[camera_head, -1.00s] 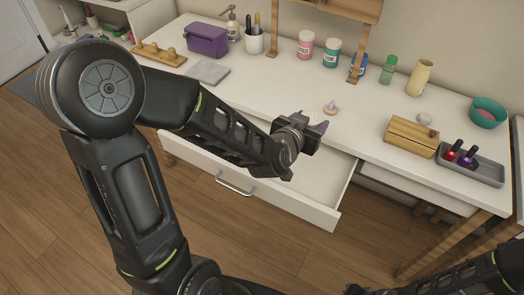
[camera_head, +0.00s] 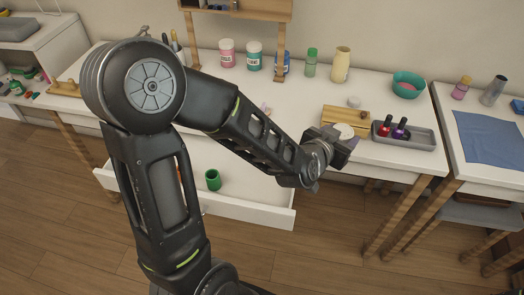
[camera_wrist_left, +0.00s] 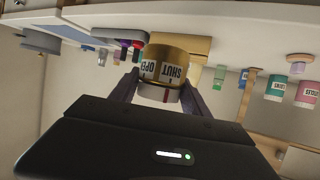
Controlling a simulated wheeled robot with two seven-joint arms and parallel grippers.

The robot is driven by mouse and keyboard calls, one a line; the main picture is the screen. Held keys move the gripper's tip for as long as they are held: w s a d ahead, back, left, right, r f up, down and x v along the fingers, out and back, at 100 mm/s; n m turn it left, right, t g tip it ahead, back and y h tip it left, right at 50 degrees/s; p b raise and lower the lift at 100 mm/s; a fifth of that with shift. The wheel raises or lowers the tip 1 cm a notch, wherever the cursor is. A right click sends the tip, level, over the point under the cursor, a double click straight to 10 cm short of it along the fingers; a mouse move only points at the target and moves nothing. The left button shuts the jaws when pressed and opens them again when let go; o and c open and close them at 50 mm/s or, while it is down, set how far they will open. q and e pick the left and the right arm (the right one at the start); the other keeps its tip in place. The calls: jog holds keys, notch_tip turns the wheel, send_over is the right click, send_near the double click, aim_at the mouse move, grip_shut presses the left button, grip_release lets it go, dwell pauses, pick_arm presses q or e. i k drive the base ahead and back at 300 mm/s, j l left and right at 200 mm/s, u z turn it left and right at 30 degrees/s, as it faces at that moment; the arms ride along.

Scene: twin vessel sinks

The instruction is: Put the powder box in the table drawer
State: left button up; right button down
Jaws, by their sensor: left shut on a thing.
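My left gripper (camera_head: 338,143) is shut on the round powder box. A cream round top of the powder box (camera_head: 344,130) shows at the fingertips in the head view. In the left wrist view the powder box (camera_wrist_left: 165,68) is a gold and white cylinder with OPEN and SHUT lettering, between the two fingers (camera_wrist_left: 158,92). The table drawer (camera_head: 250,187) is pulled open under the tabletop. The held box is to the right of the drawer, near the table's front edge. My left arm hides part of the drawer. My right gripper is not in view.
A wooden box (camera_head: 345,119) and a grey tray (camera_head: 402,134) with nail polish bottles are close to the gripper. Several jars and a teal bowl (camera_head: 408,84) stand behind.

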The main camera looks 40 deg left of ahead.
aim_at(201, 162)
jog(key=z, duration=2.1)
jog(key=k+j, duration=0.15)
jog(key=k, duration=0.7)
jog(key=k+j, duration=0.2)
jog(key=k, duration=0.65)
jog(key=k+j+z, duration=0.1)
jog(key=k, duration=0.75)
jog(key=k+j, duration=0.15)
jog(key=k, duration=0.7)
